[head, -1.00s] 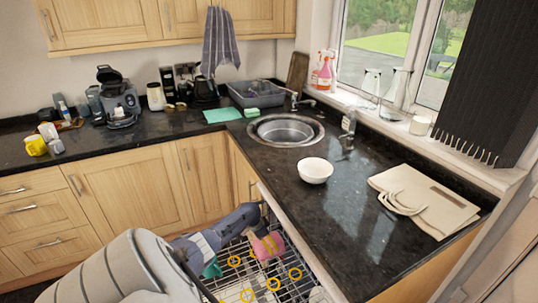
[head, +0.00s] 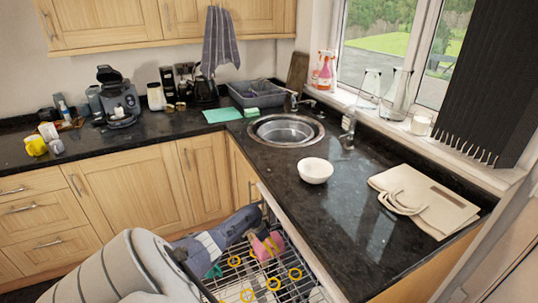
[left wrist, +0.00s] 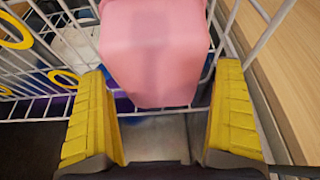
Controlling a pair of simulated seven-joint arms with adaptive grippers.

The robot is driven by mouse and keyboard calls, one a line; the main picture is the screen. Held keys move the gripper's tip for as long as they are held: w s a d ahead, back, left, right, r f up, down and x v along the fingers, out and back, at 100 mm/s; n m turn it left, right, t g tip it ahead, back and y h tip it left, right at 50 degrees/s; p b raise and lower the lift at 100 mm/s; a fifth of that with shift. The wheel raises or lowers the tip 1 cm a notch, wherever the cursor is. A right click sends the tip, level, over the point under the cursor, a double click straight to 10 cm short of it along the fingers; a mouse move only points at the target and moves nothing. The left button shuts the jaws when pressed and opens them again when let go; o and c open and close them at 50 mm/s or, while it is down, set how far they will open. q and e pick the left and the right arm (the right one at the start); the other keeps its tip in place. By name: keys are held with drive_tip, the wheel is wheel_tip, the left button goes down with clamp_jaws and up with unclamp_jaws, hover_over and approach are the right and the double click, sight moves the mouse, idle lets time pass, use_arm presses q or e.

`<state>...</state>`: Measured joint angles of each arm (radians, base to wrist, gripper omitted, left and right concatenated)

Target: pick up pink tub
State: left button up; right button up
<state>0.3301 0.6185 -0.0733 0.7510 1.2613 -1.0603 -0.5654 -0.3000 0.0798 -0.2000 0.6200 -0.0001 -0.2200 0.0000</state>
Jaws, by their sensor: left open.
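The pink tub (head: 272,243) sits in the wire dishwasher rack, partly hidden by my left gripper (head: 262,243) in the head view. In the left wrist view the pink tub (left wrist: 156,55) fills the upper middle, just ahead of and between the two yellow fingers. My left gripper (left wrist: 160,118) is open, with one finger on each side of the tub's line. A gap shows between each finger and the tub. My right gripper is not in view.
The wire rack (head: 290,268) with several yellow rings surrounds the tub. The worktop (head: 345,220) edge runs close on the right. A white bowl (head: 315,170) stands on it, and a folded cream bag (head: 425,200) lies further right.

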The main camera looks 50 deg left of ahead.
use_arm(q)
drive_tip(key=shift+f, duration=0.15)
idle(0.3)
drive_tip(key=c, duration=1.2)
drive_tip(key=shift+o, duration=0.2)
drive_tip(key=shift+r, duration=0.25)
